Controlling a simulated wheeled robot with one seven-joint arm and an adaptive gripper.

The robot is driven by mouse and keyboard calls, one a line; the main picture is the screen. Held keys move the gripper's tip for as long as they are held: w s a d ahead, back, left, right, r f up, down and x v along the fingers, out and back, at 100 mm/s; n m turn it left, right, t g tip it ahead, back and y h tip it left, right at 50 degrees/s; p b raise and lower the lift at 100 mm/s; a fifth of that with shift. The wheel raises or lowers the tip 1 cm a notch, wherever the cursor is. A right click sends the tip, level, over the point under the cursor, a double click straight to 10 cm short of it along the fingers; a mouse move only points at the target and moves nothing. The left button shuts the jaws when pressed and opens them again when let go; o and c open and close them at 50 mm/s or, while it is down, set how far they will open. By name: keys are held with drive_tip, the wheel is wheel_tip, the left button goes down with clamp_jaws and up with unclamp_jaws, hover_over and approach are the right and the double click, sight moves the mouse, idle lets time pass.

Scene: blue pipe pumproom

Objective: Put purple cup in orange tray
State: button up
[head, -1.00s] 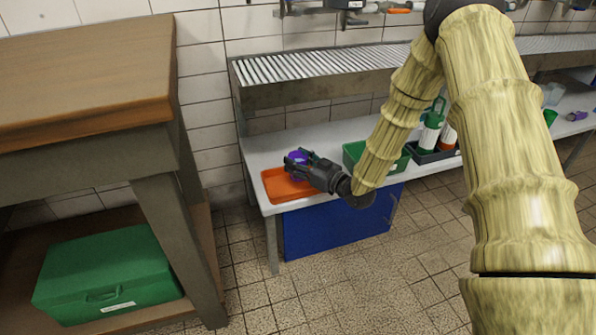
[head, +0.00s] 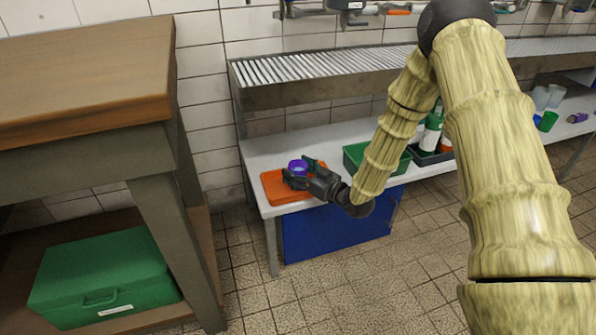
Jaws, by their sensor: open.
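The purple cup (head: 298,167) appears upright at the orange tray, with its open rim showing. The orange tray (head: 277,188) lies at the left end of the grey table. My gripper (head: 298,174) is open, its dark fingers on either side of the cup over the tray's right part. The fingers hide the lower part of the cup, so I cannot tell whether it touches the tray floor or the fingers.
A green bin (head: 356,158) stands on the table right of the tray. A dark caddy (head: 428,155) with bottles is beyond it. A slatted shelf (head: 310,69) runs above the table. A wooden bench (head: 90,80) stands at the left.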

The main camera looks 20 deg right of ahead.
drive_tip(key=shift+s+r, duration=0.1)
drive_tip(key=shift+r, duration=0.05)
drive_tip(key=f+p+v, duration=0.1)
drive_tip(key=p+v, duration=0.3)
drive_tip(key=v, duration=0.8)
drive_tip(key=s+a+f+m+g+h, duration=0.2)
drive_tip(key=s+a+f+g+h, duration=0.1)
drive_tip(key=s+f, duration=0.45)
drive_tip(key=s+a+f+m+g+h, duration=0.25)
drive_tip(key=s+f, duration=0.35)
drive_tip(key=f, duration=0.3)
drive_tip(key=s+f+g+h, duration=0.1)
drive_tip(key=s+f+g, duration=0.1)
drive_tip(key=s, duration=0.6)
drive_tip(key=s+f+m+g+h, duration=0.1)
drive_tip(key=s+f+g, duration=0.2)
drive_tip(key=s, duration=0.6)
drive_tip(key=s+f+m+g+h, duration=0.1)
drive_tip(key=s+g, duration=0.3)
drive_tip(key=s, duration=0.5)
drive_tip(key=shift+a+f, duration=0.35)
drive_tip(key=shift+f, duration=0.45)
drive_tip(key=shift+r+g+h+p, duration=0.1)
drive_tip(key=shift+g+h+p, duration=0.15)
drive_tip(key=shift+p, duration=0.05)
